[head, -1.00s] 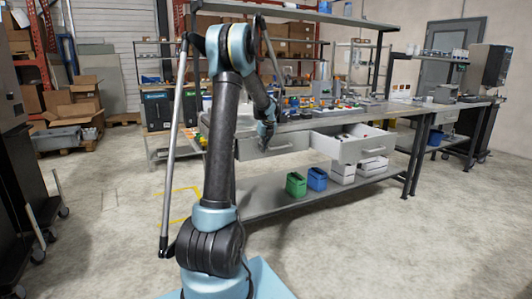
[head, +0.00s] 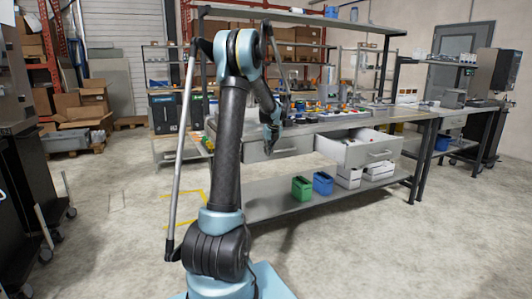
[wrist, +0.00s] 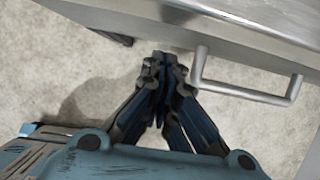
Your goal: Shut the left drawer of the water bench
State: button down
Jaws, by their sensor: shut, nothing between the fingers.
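The grey bench (head: 330,124) has two drawers under its top in the head view. The left drawer (head: 293,143) looks shut or nearly so, its front close under the bench top, partly hidden behind my arm. The right drawer (head: 372,151) is pulled out, with small items inside. My gripper (head: 274,143) is in front of the left drawer. In the wrist view my gripper (wrist: 165,60) is shut and empty, just left of a bar handle (wrist: 245,93) on a drawer front below a metal edge. I cannot tell whether it touches the front.
A green bin (head: 302,188) and a blue bin (head: 323,183) stand on the lower shelf beside white bins (head: 350,176). The open right drawer juts out to the right of my gripper. Another bench (head: 455,118) stands farther right. The floor in front is clear.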

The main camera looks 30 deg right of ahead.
jog(key=s+v, duration=0.2)
jog(key=v, duration=0.8)
jog(key=shift+s, duration=0.2)
jog(key=s+a+n, duration=0.4)
jog(key=a+n, duration=0.2)
jog(key=a, duration=0.5)
jog(key=s+a+n+g, duration=0.1)
jog(key=s+a+n, duration=0.3)
jog(key=a, duration=0.6)
jog(key=s+a+n, duration=0.3)
jog(key=a+n, duration=0.4)
jog(key=a, duration=0.4)
jog(key=s+a+f+n, duration=0.7)
jog(key=s+a+n, duration=0.1)
jog(key=s+n, duration=0.2)
jog(key=s+a+f+n+g, duration=0.1)
jog(key=s+a+f+n, duration=0.7)
jog(key=s, duration=0.5)
jog(key=shift+n, duration=1.1)
jog(key=shift+f, duration=0.1)
